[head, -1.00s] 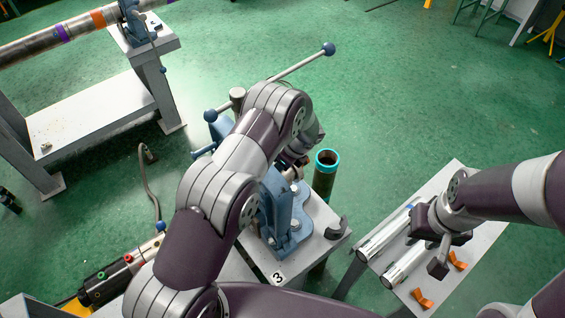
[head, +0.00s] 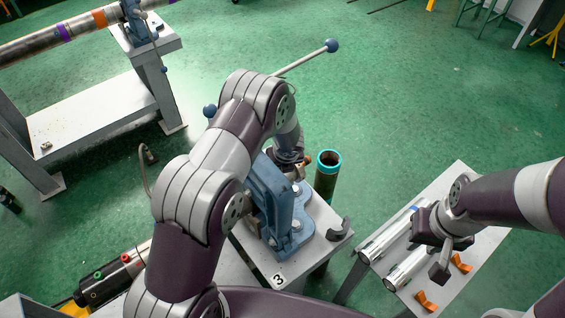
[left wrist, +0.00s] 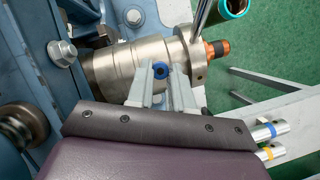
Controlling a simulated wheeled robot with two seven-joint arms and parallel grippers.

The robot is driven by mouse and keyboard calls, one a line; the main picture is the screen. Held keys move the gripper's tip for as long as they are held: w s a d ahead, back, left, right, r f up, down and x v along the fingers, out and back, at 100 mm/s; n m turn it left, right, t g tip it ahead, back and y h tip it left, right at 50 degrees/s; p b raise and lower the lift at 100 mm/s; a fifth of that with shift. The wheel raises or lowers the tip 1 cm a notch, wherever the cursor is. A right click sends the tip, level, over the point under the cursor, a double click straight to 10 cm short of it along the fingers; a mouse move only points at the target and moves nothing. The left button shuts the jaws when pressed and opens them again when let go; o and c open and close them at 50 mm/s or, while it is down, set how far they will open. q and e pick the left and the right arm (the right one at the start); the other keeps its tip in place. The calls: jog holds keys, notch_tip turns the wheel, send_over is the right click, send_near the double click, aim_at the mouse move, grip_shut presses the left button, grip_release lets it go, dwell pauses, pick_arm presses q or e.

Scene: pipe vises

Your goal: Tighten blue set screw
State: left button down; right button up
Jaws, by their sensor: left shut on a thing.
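The blue set screw (left wrist: 160,70) sits on a silver cylindrical fitting (left wrist: 112,72) in the left wrist view. My left gripper (left wrist: 162,80) has its two pale fingers at the screw, one on each side, and is shut on it. In the head view my left arm hides most of the fitting and the screw. The blue vise (head: 272,198) stands beside my left wrist on a grey stand. My right gripper (head: 436,252) is over the grey side table at the right; its finger gap is unclear.
A dark pipe with a teal rim (head: 328,162) stands right of the vise. Silver tubes (head: 385,238) and orange pieces (head: 427,302) lie on the side table (head: 484,245). A long ball-ended handle (head: 308,58) reaches out behind. Green floor is free at the upper right.

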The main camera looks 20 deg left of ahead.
dwell(0.4)
pick_arm(q)
jog(key=c, duration=1)
grip_release()
jog(key=shift+r, duration=0.15)
jog(key=shift+r, duration=0.3)
notch_tip(320, 180, up, 4)
jog(key=shift+f+p, duration=0.25)
jog(key=shift+p, duration=0.1)
jog(key=shift+s+d+r+b, duration=0.4)
jog(key=shift+d+r, duration=0.7)
jog(key=shift+d, duration=0.8)
jog(key=shift+s+d+r+b, duration=0.2)
jog(key=shift+s+d+r, duration=0.4)
jog(key=shift+d+r, duration=0.9)
jog(key=shift+s+d+r+b, duration=0.3)
jog(key=shift+s+d+r, duration=0.35)
jog(key=shift+d, duration=1.6)
